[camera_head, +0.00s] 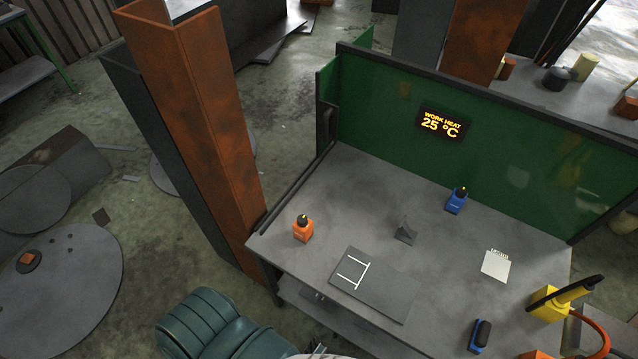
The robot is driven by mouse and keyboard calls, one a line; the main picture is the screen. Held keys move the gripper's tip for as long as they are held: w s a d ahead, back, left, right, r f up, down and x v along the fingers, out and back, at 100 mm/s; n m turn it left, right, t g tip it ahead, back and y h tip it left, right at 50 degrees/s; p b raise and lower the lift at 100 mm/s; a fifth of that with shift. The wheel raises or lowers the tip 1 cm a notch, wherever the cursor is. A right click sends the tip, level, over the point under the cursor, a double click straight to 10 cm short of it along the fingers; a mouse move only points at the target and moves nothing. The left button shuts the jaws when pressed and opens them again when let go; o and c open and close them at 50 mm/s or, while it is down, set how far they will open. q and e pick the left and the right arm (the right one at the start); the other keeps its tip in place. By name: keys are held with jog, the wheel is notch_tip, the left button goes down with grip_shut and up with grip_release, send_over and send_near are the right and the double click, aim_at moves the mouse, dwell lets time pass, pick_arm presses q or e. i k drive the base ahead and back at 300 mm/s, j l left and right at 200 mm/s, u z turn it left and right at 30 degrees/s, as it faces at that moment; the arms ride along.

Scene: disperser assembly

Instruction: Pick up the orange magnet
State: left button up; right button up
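An orange block-like piece with a black top (303,230), which looks like the orange magnet, stands upright on the grey workbench (350,190) near its left edge. Nothing touches it. Another orange thing (537,355) is cut off by the bottom edge at the lower right, and I cannot tell what it is. Neither of my grippers can be made out in the head view.
A flat grey plate with white marks (385,290), a small dark wedge (405,233), a blue piece (457,200), a white card (496,266), a blue-black piece (479,336) and a yellow tool (548,304) lie on the bench. A rusty column (215,130) stands left; a green chair (215,330) is in front.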

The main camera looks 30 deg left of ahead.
aim_at(303, 234)
jog(key=u, duration=1.35)
jog(key=k, duration=0.25)
